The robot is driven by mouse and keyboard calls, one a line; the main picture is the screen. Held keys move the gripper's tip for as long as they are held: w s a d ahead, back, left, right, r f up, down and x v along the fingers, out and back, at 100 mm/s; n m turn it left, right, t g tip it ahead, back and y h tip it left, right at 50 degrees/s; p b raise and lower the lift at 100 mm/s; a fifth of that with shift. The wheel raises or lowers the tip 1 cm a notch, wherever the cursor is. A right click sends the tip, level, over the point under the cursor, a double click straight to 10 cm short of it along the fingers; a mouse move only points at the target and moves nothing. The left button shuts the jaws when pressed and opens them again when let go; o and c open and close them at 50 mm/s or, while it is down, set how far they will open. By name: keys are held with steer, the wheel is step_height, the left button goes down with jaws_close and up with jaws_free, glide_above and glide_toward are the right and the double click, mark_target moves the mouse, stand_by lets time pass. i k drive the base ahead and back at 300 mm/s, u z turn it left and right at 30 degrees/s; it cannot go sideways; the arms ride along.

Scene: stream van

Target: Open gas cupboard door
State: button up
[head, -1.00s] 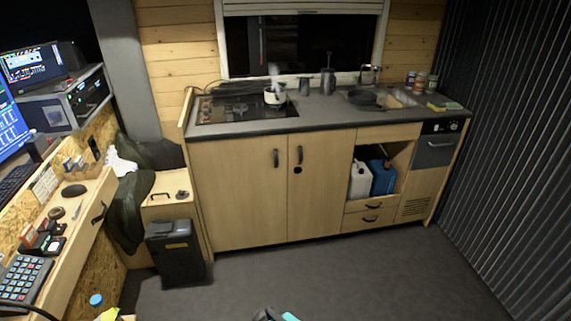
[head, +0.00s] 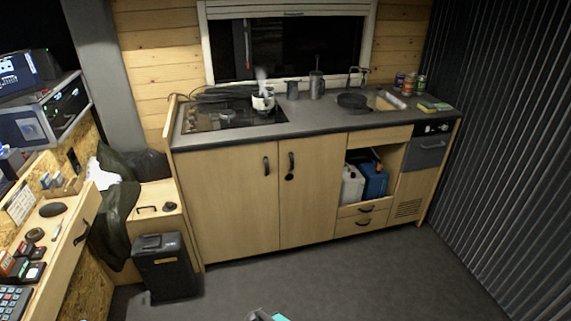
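Two light wood cupboard doors stand shut side by side under the kitchen counter. The left door (head: 228,208) has a black handle (head: 266,166) near its top right corner. The right door (head: 309,212) has a black handle (head: 291,161) near its top left, with a round black spot (head: 289,177) below it. I cannot tell from markings which is the gas cupboard. A small dark and teal part at the bottom edge seems to be the top of my arm; my gripper's fingers are not visible.
A black bin (head: 165,268) stands on the floor left of the doors, by a wooden box (head: 160,212). A steaming pot (head: 262,102) is on the hob. Jerrycans (head: 374,180) sit in the open shelf at right. The dark floor (head: 370,275) before the doors is clear.

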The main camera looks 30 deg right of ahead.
mark_target(310, 169)
steer(key=u, duration=0.25)
steer(key=i, duration=0.9)
steer(key=z, duration=0.1)
